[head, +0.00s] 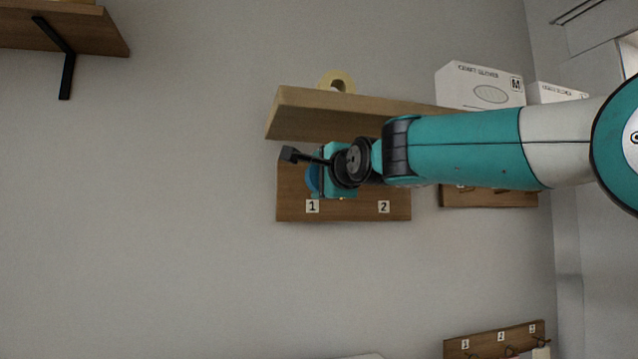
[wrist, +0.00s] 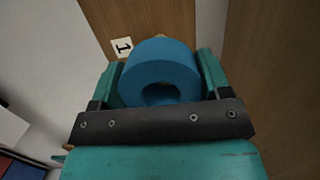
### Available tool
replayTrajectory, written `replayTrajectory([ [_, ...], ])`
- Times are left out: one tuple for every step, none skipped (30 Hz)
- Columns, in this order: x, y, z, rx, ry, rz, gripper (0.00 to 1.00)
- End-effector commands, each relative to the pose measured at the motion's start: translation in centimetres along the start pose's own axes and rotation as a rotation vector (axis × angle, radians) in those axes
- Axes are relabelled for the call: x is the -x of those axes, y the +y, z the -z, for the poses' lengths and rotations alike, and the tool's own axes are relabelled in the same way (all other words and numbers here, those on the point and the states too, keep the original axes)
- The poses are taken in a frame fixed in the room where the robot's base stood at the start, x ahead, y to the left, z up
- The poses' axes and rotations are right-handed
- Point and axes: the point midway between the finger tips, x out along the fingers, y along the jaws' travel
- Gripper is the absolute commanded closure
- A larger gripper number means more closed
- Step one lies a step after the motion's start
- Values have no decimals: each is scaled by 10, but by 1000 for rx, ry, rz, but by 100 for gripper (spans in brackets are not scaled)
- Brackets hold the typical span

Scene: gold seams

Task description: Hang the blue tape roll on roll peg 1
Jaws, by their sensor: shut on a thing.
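The blue tape roll (wrist: 158,70) is between the two fingers of my gripper (wrist: 160,85) in the wrist view, with its hole facing the camera. My gripper is shut on it. In the head view only a blue edge of the roll (head: 313,180) shows beside my gripper, in front of the wooden peg board (head: 290,212). The label 1 (head: 312,206) is just below the roll there; it also shows in the wrist view (wrist: 121,47). A small light tip, perhaps a peg, shows behind the roll's rim. Whether the roll is on peg 1 cannot be told.
A wooden shelf (head: 330,115) juts out above the board, with a cream tape roll (head: 337,81) and white glove boxes (head: 480,85) on it. Label 2 (head: 384,207) is to the right. Another board with hooks (head: 495,345) is lower right.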

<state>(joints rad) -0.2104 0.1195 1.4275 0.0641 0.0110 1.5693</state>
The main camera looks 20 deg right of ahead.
Motion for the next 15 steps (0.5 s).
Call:
replayTrajectory([
  [0, 14, -2, 1, -2, -27, 62],
  [2, 13, -2, 1, -3, -27, 62],
  [4, 13, -2, 1, -3, -27, 62],
  [5, 13, -3, 1, -3, -27, 62],
  [7, 14, -3, 1, -3, -27, 62],
  [9, 14, -4, 1, -4, -27, 62],
  [10, 13, -4, 1, -4, -27, 62],
  [12, 13, -4, 1, -4, -27, 62],
  [14, 13, -5, 1, -4, -27, 62],
  [16, 13, -6, 1, -5, -27, 62],
  [17, 13, -6, 1, -5, -27, 62],
  [19, 13, -6, 1, -5, -27, 62],
  [20, 12, -7, 1, -5, -27, 62],
  [22, 12, -7, 1, -5, -27, 62],
  [24, 12, -7, 1, -5, -26, 62],
])
